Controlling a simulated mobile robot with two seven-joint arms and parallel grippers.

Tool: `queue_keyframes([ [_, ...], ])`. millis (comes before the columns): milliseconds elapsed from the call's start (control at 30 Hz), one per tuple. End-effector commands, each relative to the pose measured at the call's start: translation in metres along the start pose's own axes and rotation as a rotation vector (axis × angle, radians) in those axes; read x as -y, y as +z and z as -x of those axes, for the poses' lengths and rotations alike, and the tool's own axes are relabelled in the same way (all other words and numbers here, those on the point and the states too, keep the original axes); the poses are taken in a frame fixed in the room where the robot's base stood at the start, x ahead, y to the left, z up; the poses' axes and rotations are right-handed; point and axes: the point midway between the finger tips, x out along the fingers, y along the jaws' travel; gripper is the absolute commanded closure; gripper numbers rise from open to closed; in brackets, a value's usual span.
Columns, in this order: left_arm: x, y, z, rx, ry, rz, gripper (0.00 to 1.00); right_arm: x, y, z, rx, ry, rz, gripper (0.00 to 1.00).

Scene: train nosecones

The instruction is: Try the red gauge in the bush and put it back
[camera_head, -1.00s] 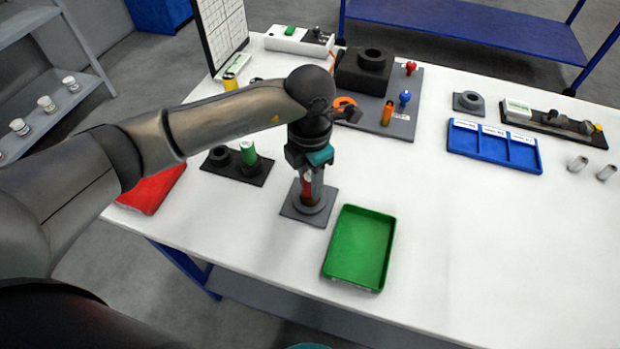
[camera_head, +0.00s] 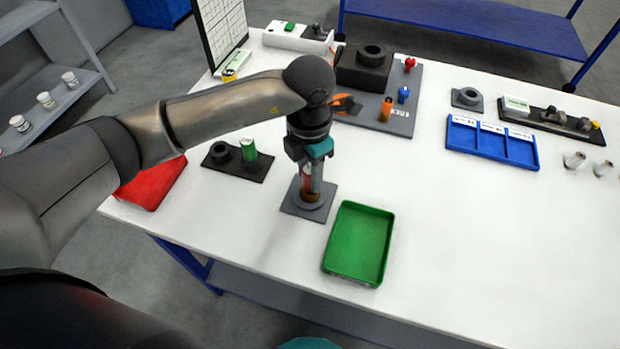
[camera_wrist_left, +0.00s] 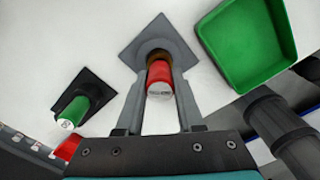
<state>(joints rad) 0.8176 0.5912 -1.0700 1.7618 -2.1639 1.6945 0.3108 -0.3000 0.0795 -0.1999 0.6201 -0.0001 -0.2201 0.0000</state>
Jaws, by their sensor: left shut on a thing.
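My left gripper (camera_head: 309,187) points down over the grey bush on its square plate (camera_head: 291,205). It is shut on the red gauge (camera_wrist_left: 160,74), which has a white lettered end facing the wrist camera. In the left wrist view the gauge stands between the two fingers, and its brownish lower part meets the bush (camera_wrist_left: 157,47). How deep it sits in the bore is hidden. A black stand (camera_head: 221,167) to the left holds a green gauge (camera_head: 248,151) beside an empty-looking round socket. My right gripper is not in view.
A green tray (camera_head: 329,260) lies close to the right of the bush plate. A red item (camera_head: 150,188) is at the left table edge. A grey board (camera_head: 403,119) with small coloured parts is behind, and a blue tray (camera_head: 492,156) is farther right. The front right table is clear.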

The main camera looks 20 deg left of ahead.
Motion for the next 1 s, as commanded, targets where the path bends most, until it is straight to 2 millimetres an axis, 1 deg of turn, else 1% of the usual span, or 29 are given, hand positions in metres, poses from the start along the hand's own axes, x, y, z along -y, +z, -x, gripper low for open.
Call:
queue_keyframes([
  [33, 0.0, 0.0, 0.005, 0.001, 0.001, 0.0, 1.0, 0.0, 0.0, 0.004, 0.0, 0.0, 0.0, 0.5],
  [100, 0.0, 0.0, 0.009, 0.001, 0.001, 0.0, 1.0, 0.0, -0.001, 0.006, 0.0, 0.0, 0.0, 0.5],
  [1000, 0.0, 0.0, 0.054, 0.001, 0.001, -0.001, 1.0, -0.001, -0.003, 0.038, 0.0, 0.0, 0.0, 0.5],
])
